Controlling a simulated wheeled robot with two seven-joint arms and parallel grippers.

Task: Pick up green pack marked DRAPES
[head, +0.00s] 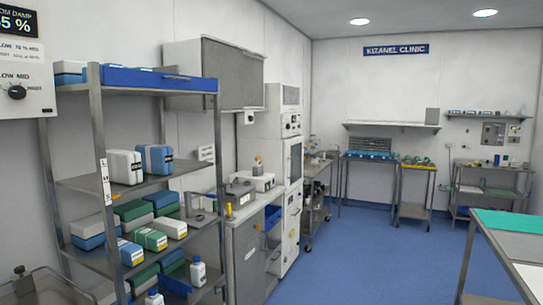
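Several packs in white, blue and green lie on the metal shelving rack (105,150) at the left. A green pack (134,209) sits on the middle shelf, behind white packs with coloured labels. Another green pack (143,276) is on the shelf below, partly hidden by the shelf and the packs around it. The lettering on the packs is too small to read, so I cannot tell which one is marked DRAPES. Neither of my grippers is in view.
A table with a green cloth (508,225) stands at the right edge. A metal cart (40,287) is at the lower left. A grey cabinet (246,245) stands just past the rack. The blue floor (370,262) in the middle is clear.

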